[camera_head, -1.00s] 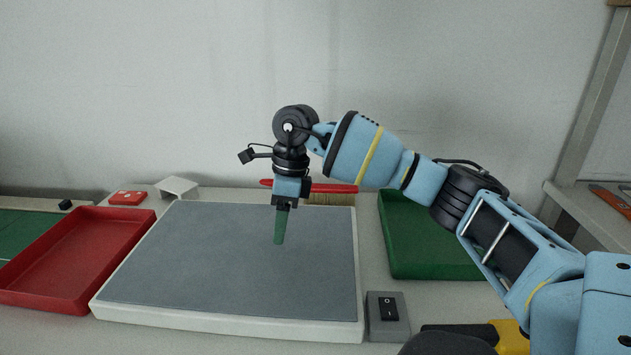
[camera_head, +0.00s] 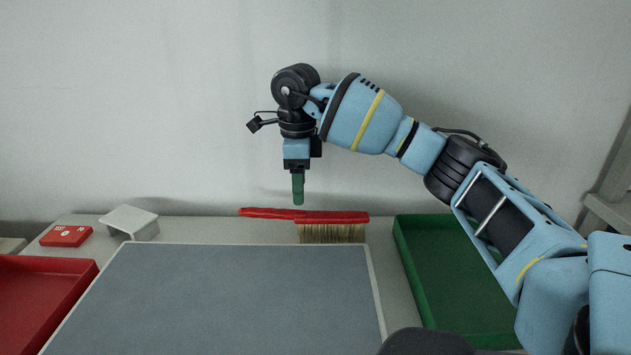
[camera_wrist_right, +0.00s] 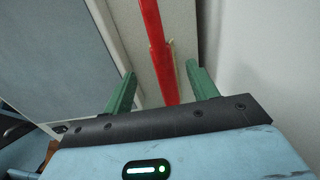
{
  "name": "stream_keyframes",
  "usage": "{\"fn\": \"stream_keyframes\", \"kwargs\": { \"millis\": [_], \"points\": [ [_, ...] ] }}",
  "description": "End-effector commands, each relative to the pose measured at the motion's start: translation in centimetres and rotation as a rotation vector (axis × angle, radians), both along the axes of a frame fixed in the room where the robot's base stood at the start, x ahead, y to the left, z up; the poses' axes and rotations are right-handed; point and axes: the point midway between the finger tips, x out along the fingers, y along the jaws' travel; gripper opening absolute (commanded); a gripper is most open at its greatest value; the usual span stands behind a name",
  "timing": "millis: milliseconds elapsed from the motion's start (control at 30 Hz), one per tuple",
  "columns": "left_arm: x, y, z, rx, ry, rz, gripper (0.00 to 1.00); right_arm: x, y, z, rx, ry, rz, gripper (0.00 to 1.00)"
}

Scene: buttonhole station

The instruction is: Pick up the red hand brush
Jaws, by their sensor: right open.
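The red hand brush (camera_head: 335,217) lies behind the grey-topped board, its red handle pointing left and its pale bristles facing the front. My right gripper (camera_head: 298,203) points down just above the brush, near where handle and head meet. In the right wrist view, the brush (camera_wrist_right: 159,52) runs lengthwise between the two green fingers of the open gripper (camera_wrist_right: 160,72). The fingers stand apart on either side of it and do not visibly touch it. My left gripper is not in view.
The grey-topped board (camera_head: 220,300) fills the front middle. A red tray (camera_head: 45,300) is at left and a green tray (camera_head: 450,275) at right. A white bracket (camera_head: 130,222) and a red box (camera_head: 66,236) stand at the back left. The wall is close behind the brush.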

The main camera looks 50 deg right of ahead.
Motion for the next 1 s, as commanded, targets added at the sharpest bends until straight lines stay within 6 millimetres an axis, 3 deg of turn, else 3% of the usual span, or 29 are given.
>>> {"fn": "stream_keyframes", "kwargs": {
  "millis": [233,467,667,1000],
  "points": [
    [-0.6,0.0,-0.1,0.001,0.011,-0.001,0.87,0.0,-0.1,-0.2,-0.002,0.001,-0.001,0.58],
    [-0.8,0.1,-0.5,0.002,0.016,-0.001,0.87,0.0,-0.1,-2.4,-0.002,0.002,-0.001,0.58],
    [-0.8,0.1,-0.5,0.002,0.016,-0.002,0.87,0.0,0.0,-2.9,-0.001,0.002,-0.001,0.58],
    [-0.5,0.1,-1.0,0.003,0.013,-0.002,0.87,0.3,0.1,-7.2,-0.002,0.002,-0.002,0.58]
  ]
}}
